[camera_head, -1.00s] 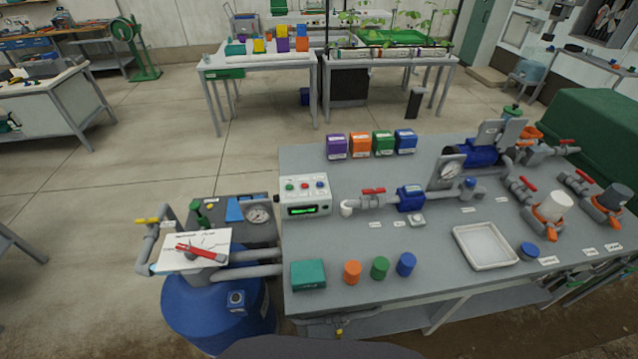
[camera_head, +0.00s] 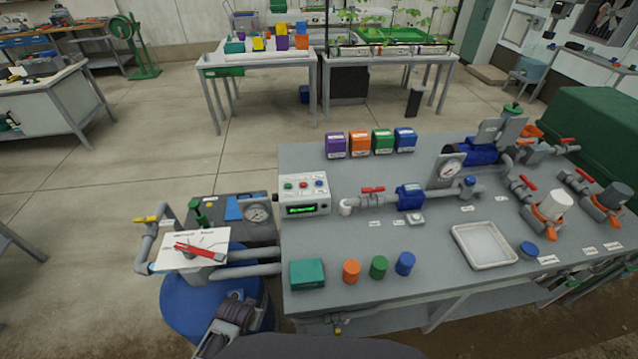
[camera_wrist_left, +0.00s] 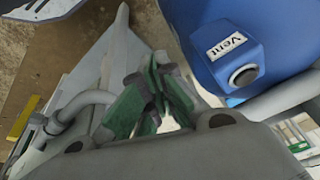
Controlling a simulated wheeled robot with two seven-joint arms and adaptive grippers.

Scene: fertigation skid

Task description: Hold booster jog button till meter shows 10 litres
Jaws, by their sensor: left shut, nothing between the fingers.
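A white control box (camera_head: 303,195) on the bench has red, green and blue buttons on top and a lit green display (camera_head: 301,210), too small to read. A blue meter (camera_head: 410,197) sits in the pipe to its right. A small box with a pale button (camera_head: 416,219) lies in front of the meter. I cannot tell which button is the booster jog. My left gripper (camera_wrist_left: 156,92) is shut and empty, with green finger pads, beside a blue box labelled Vent (camera_wrist_left: 228,50) with a round button. My left wrist shows at the bottom of the head view. My right gripper is out of view.
Orange, green and blue cylinders and a teal box (camera_head: 307,273) line the bench front. A white tray (camera_head: 484,246) lies to the right.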

